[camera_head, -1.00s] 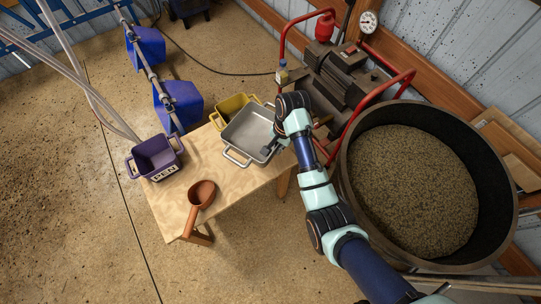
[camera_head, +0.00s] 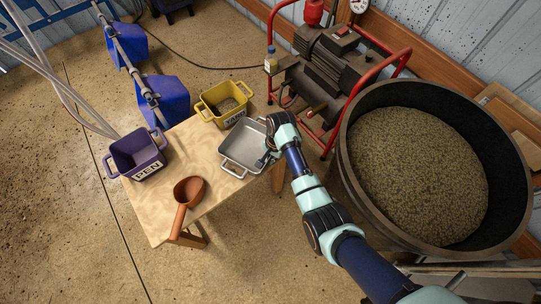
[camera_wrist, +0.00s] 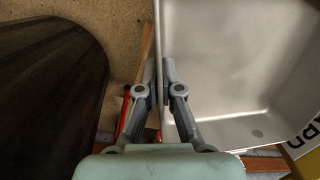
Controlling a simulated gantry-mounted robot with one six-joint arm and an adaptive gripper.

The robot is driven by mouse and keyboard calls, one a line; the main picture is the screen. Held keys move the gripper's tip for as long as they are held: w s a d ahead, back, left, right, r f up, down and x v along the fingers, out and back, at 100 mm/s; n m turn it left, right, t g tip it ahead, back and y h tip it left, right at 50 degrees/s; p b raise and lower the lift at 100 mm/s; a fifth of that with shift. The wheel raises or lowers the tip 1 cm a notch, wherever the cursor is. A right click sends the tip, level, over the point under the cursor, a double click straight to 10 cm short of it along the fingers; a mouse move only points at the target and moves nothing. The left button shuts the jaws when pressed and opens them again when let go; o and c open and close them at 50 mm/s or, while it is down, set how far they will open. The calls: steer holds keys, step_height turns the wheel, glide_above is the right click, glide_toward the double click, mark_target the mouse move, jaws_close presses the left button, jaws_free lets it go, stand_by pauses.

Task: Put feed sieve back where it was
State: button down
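The feed sieve, which I take to be the grey metal pan with end handles (camera_head: 242,146), is upright and level at the right side of the wooden table (camera_head: 150,206). It looks low over or on the tabletop; I cannot tell whether it touches. My gripper (camera_head: 268,154) is at its right wall. In the wrist view, the fingers of my gripper (camera_wrist: 159,78) straddle the thin wall of the pan (camera_wrist: 228,55) and look closed on it. The pan's inside looks empty; part of its right end is hidden by my gripper.
A yellow tub (camera_head: 228,116) stands behind the pan, a purple tub marked PEN (camera_head: 140,165) at the left, and a brown scoop (camera_head: 187,190) in front. A red-framed compressor (camera_head: 335,65) and a large feed-filled drum (camera_head: 350,190) stand to the right.

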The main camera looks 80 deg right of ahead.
steer(key=shift+d, duration=0.1)
steer(key=shift+f, duration=0.15)
steer(key=c, duration=1.3)
jaws_free()
steer(key=r+p, duration=0.2)
steer(key=r, duration=0.2)
steer(key=s+r+p, duration=0.1)
steer(key=r+p, duration=0.1)
steer(key=r, duration=0.2)
steer(key=r+p, duration=0.2)
steer(key=r, duration=0.2)
steer(key=shift+s+d+r, duration=0.15)
steer(key=shift+s+d, duration=0.05)
steer(key=shift+d, duration=0.15)
